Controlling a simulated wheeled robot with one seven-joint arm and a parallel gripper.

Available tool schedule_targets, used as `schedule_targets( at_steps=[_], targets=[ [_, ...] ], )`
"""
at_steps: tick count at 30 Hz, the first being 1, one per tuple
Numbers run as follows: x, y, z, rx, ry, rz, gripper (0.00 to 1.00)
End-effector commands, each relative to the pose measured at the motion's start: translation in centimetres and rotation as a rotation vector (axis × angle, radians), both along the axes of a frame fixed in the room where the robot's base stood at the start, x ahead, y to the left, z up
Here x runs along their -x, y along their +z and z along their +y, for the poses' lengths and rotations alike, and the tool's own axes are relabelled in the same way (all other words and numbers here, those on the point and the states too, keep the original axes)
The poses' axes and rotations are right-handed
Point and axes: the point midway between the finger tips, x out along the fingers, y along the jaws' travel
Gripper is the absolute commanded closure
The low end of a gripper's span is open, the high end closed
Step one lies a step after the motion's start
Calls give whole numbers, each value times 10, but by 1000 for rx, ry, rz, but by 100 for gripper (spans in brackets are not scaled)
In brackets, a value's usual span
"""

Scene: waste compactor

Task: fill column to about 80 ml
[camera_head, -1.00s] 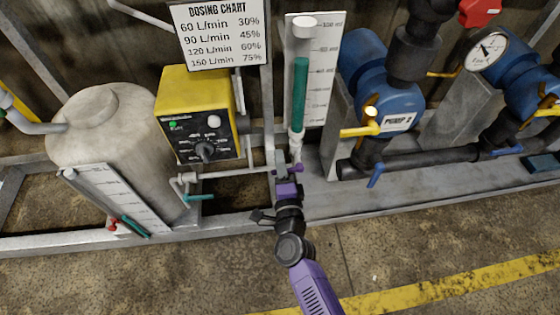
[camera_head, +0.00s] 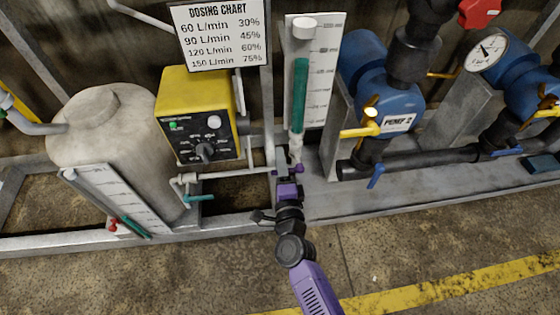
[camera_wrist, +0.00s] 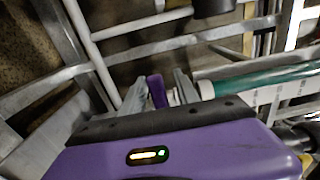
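The column (camera_head: 299,95) is a clear upright tube in front of a white scale board (camera_head: 326,75) in the head view. Green liquid fills it to a little below the 80 ml line, as seen from this angle. It also lies along the right of the wrist view (camera_wrist: 260,78). A small purple valve handle (camera_wrist: 157,92) is at the column's foot. My gripper (camera_head: 284,160) is at that foot in the head view. In the wrist view my gripper (camera_wrist: 160,88) has its fingers apart on either side of the handle, with a small gap visible.
A yellow dosing pump (camera_head: 197,112) with a lit green light stands left, beside a pale tank (camera_head: 105,125) with its own scale. Blue pump 2 (camera_head: 385,95) with yellow and blue valve handles stands right. Metal frame rails and pipes surround the column's foot.

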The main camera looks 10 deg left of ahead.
Motion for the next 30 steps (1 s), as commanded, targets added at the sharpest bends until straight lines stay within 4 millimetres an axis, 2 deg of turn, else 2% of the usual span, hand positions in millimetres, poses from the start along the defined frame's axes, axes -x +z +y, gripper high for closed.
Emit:
schedule_targets(
  at_steps=[5, 15, 20, 30],
  targets=[
    [18, 1, -5, 2, 0, 2, 63],
    [66, 0, -19, 1, 0, 2, 63],
    [74, 0, -22, -1, 0, 1, 63],
    [75, -1, -22, -1, 0, 1, 63]
  ],
)
